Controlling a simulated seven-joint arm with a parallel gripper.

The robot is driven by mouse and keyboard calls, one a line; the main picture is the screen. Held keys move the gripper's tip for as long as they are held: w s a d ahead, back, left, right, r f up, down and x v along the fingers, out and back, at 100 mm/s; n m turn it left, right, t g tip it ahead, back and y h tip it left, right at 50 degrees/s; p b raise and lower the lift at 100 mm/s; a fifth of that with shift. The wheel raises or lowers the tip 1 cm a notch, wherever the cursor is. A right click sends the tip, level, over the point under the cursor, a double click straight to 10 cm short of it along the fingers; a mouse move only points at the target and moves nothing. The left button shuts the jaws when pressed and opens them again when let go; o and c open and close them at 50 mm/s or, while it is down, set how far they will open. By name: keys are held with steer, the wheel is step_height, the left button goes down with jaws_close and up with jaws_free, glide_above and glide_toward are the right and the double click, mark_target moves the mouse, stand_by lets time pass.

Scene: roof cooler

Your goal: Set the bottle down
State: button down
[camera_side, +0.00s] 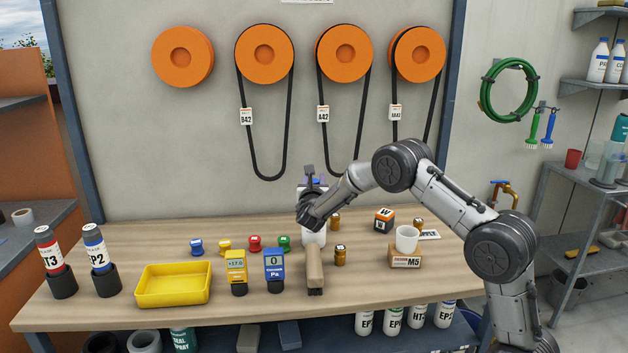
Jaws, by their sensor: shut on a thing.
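A white bottle (315,238) with a blue top stands upright at the middle of the wooden bench, behind a tan block. My gripper (311,208) is at the bottle's upper part and shut on it. The gripper and wrist hide much of the bottle, including most of its label side. The bottle's lower end shows just below the gripper, close to the bench top (120,250). I cannot tell whether its base touches the bench.
The tan block (314,270) lies just in front, with small brown jars (340,256) beside it. Blue and yellow meters (274,270), a yellow tray (174,285) and dark-capped bottles (97,258) stand left. A white cup (407,238) sits on a box (405,260) right.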

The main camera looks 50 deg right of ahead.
stand_by(0.3)
steer(key=c, duration=0.9)
jaws_free()
steer(key=shift+f, duration=0.2)
steer(key=o, duration=0.4)
steer(key=shift+o, duration=0.2)
